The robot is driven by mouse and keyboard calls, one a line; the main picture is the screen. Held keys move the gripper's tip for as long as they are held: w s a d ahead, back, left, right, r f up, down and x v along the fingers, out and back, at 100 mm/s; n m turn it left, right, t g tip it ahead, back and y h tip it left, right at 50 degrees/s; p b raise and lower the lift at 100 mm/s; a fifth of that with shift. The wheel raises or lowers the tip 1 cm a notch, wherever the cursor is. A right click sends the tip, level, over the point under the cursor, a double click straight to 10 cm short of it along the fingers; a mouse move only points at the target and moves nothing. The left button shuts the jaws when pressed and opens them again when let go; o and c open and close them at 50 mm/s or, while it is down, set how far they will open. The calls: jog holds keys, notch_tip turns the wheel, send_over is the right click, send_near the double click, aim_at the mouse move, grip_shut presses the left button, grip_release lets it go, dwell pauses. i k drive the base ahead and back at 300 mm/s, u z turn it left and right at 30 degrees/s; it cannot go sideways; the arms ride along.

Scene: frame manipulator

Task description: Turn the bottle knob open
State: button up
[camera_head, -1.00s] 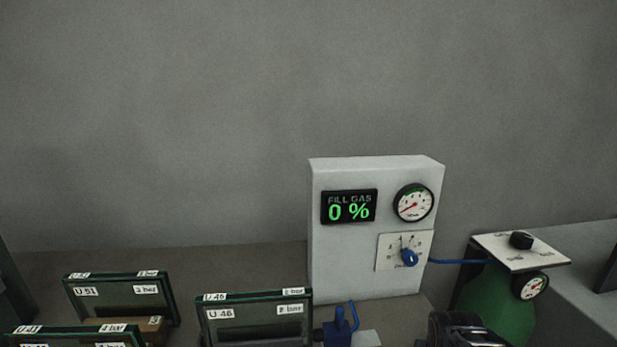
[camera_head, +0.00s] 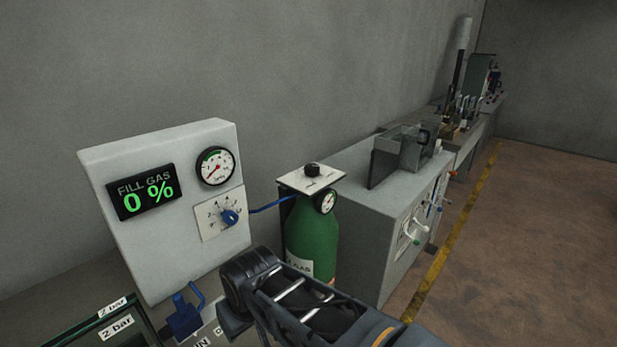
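The green gas bottle (camera_head: 312,240) stands right of the white fill panel. A white plate (camera_head: 292,181) sits on its top and carries the black bottle knob (camera_head: 312,170). A small round gauge (camera_head: 326,201) is fixed to the bottle just below the plate. A blue hose (camera_head: 272,206) runs from the panel to the bottle. My dark arm reaches in from the bottom, in front of and below the bottle, hiding its lower part. The fingers of my gripper cannot be made out. Nothing is seen touching the knob.
The fill panel (camera_head: 150,256) shows "FILL GAS 0 %", a gauge (camera_head: 215,167) and a blue dial (camera_head: 230,217). A blue valve (camera_head: 184,318) and a framed case (camera_head: 100,335) lie below it. A grey cabinet (camera_head: 347,226) stands close right of the bottle. Open floor (camera_head: 520,260) lies at right.

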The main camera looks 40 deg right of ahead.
aim_at(311, 171)
jog(key=z, duration=0.4)
jog(key=k, duration=1.05)
jog(key=z, duration=1.45)
jog(key=i, duration=0.9)
jog(key=u, duration=0.65)
jog(key=i, duration=0.9)
jog(key=u, duration=0.8)
